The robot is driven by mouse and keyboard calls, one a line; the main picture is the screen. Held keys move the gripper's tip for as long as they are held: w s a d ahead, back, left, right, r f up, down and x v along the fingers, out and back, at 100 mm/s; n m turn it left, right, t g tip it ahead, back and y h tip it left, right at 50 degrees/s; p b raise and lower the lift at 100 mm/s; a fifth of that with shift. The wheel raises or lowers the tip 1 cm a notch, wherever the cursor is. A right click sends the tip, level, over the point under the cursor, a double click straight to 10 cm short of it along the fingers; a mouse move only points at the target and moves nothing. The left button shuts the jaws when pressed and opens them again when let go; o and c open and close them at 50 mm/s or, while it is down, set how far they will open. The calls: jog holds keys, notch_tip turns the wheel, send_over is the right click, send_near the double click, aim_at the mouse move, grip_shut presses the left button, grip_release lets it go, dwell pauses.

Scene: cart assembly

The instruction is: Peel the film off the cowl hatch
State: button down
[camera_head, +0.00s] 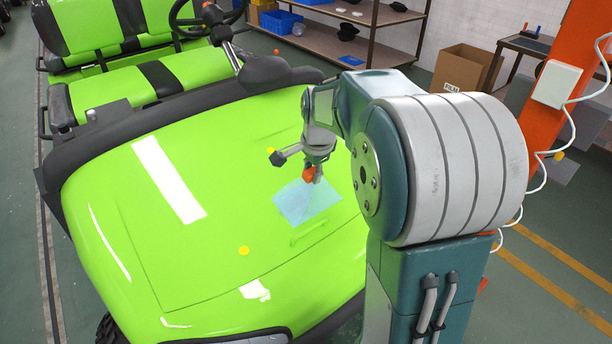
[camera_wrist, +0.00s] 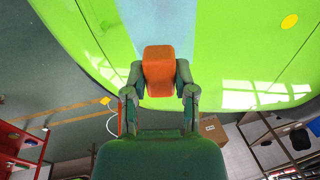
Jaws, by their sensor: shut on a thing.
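The film (camera_head: 306,202) is a light-blue translucent square lying on the right part of the bright green cowl hatch (camera_head: 215,235). In the wrist view the film (camera_wrist: 158,25) shows as a pale blue band beyond the fingers. My gripper (camera_head: 311,172) is over the film's upper part, pointing down. It is shut on an orange block (camera_wrist: 158,70), which sits between both fingers. The block hides part of the film in the wrist view. I cannot tell whether the block touches or is joined to the film.
A green raised handle-like bar (camera_head: 315,232) lies just below the film. A yellow dot (camera_head: 243,250) marks the hatch. The steering wheel (camera_head: 208,18) and seats are behind. A shelf (camera_head: 345,38) and cardboard box (camera_head: 463,68) stand farther back. An orange post (camera_head: 540,105) is at the right.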

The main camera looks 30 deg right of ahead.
jog(key=shift+d+r, duration=0.2)
jog(key=shift+d, duration=0.2)
jog(key=d+r, duration=0.3)
jog(key=d, duration=0.3)
jog(key=shift+w+d, duration=0.25)
jog(key=shift+w, duration=0.1)
dwell(0.6)
jog(key=d+r, duration=0.3)
jog(key=d, duration=0.3)
jog(key=shift+w+d, duration=0.25)
jog(key=shift+w, duration=0.05)
dwell(0.6)
jog(key=d+r, duration=0.3)
jog(key=d, duration=0.3)
jog(key=shift+w+d, duration=0.25)
jog(key=shift+w, duration=0.05)
dwell(0.7)
jog(key=shift+r, duration=0.1)
